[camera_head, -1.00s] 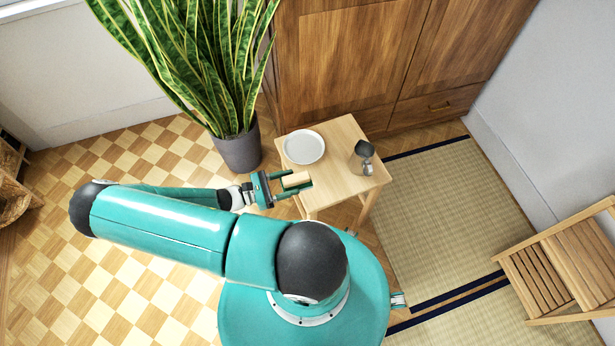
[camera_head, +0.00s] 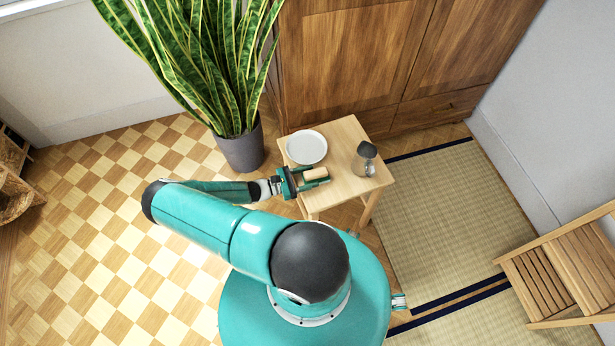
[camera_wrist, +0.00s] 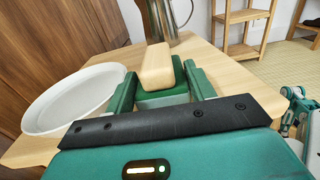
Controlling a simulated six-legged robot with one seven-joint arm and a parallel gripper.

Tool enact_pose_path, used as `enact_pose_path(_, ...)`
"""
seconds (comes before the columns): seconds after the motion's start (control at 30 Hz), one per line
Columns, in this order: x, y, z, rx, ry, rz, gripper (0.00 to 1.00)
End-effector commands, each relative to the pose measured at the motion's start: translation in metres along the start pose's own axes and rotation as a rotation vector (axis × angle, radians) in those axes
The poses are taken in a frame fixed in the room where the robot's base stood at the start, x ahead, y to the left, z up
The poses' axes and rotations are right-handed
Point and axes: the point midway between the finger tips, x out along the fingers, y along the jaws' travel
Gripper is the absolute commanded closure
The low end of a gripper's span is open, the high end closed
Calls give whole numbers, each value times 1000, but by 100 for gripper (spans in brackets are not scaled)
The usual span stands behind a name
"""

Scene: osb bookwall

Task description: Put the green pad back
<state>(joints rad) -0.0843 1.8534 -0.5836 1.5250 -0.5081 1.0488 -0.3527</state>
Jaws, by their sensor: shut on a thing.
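The green pad shows in the wrist view as a dark green face (camera_wrist: 163,98) beneath a pale wooden block (camera_wrist: 156,66). In the head view only the wooden block (camera_head: 315,174) shows clearly. My gripper (camera_head: 313,180) is shut on it, one green finger on each side. It is at the near left part of the small wooden table (camera_head: 343,185). I cannot tell whether the pad touches the tabletop or is just above it.
A white plate (camera_head: 306,147) lies behind the gripper on the table. A grey metal vessel (camera_head: 364,158) stands to the right. A potted plant (camera_head: 241,150) is left of the table, a wooden cabinet (camera_head: 345,60) behind. The tabletop between gripper and vessel is clear.

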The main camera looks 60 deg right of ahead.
Motion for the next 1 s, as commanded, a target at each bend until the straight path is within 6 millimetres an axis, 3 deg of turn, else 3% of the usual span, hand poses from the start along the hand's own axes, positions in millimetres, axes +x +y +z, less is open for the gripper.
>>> enact_pose_path(0.27,0,0,-2,1,1,0,64)
enact_pose_path(0.3,-1,0,-2,1,1,0,40)
enact_pose_path(0.33,-1,0,-2,1,1,0,37)
enact_pose_path(0.67,-1,0,1,1,1,0,37)
enact_pose_path(0.87,-26,1,0,2,5,3,37)
enact_pose_path(1.0,-57,1,0,2,4,2,37)
